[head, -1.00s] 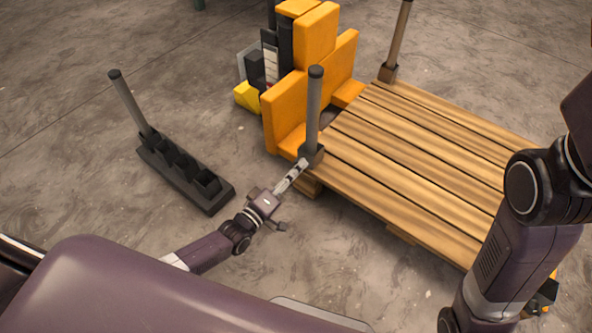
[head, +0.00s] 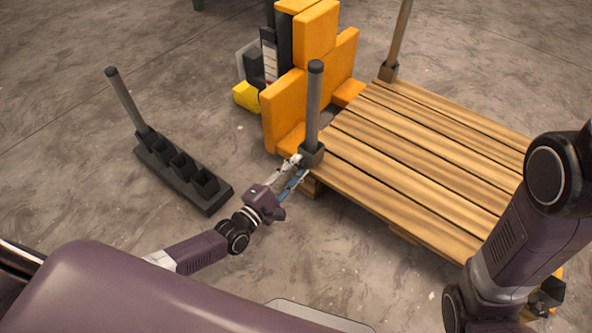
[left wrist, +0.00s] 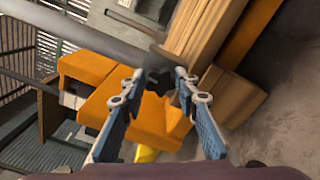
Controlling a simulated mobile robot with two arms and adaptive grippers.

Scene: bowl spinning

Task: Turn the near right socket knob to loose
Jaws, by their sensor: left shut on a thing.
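A dark socket (head: 312,157) with an upright grey post (head: 314,100) stands at the wooden pallet's corner nearest my left gripper. My left gripper (head: 299,167) reaches this socket from the lower left, its fingertips at the socket's side. In the left wrist view the two blue-padded fingers (left wrist: 160,76) close around a small dark knob (left wrist: 156,75) on the socket. The knob is mostly hidden by the fingers, and its tightness cannot be seen.
The slatted pallet (head: 430,150) fills the right side. Orange blocks (head: 290,105) stand close behind the gripped socket. A black rack (head: 183,172) with one post (head: 122,98) is on the floor at left. Another socketed post (head: 396,40) stands at the pallet's far corner.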

